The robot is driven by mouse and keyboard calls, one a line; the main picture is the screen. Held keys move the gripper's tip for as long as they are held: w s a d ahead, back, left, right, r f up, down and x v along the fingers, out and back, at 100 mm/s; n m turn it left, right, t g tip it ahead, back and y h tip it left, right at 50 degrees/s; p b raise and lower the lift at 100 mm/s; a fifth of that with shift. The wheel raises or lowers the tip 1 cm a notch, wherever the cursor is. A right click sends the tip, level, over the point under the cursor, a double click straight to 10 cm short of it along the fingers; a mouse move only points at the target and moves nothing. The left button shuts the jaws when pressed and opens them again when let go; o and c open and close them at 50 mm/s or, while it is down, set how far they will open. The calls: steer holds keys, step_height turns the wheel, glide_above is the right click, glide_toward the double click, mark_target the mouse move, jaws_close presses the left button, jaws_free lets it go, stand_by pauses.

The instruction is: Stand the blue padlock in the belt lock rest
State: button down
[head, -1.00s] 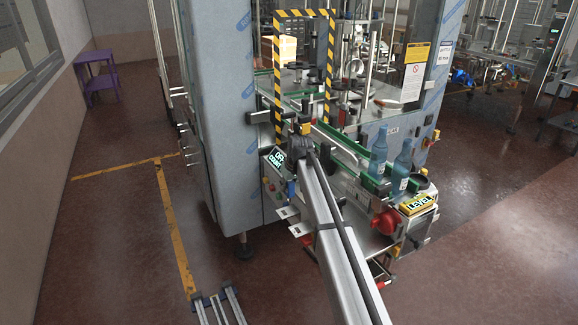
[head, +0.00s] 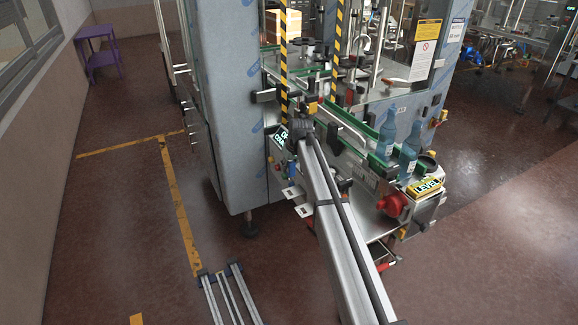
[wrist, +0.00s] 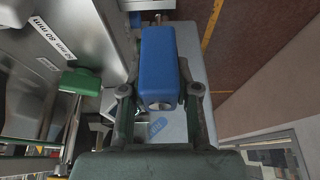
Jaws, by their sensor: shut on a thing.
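The blue padlock (wrist: 159,60) shows large in the wrist view, held between the two fingers of my gripper (wrist: 159,92). Its rounded blue body points away from my wrist, and a small round metal detail shows on its near end. My gripper is shut on it. In the head view my silver arm reaches up to the conveyor machine, and I cannot make out the padlock or the fingertips there. I cannot pick out the belt lock rest with certainty in either view.
Two blue bottles (head: 410,152) stand on the green-edged conveyor at right, beside a yellow LEVEL box (head: 426,187) and a red round part (head: 392,206). A tall grey cabinet (head: 226,110) and a striped frame stand at the machine.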

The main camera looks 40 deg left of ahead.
step_height(320, 180, down, 9)
steer(key=b, duration=0.4)
steer(key=shift+f, duration=0.2)
stand_by(0.9)
steer(key=shift+f+b, duration=0.3)
steer(key=shift+b, duration=0.1)
stand_by(0.9)
steer(key=c, duration=0.8)
jaws_free()
steer(key=shift+o, duration=0.2)
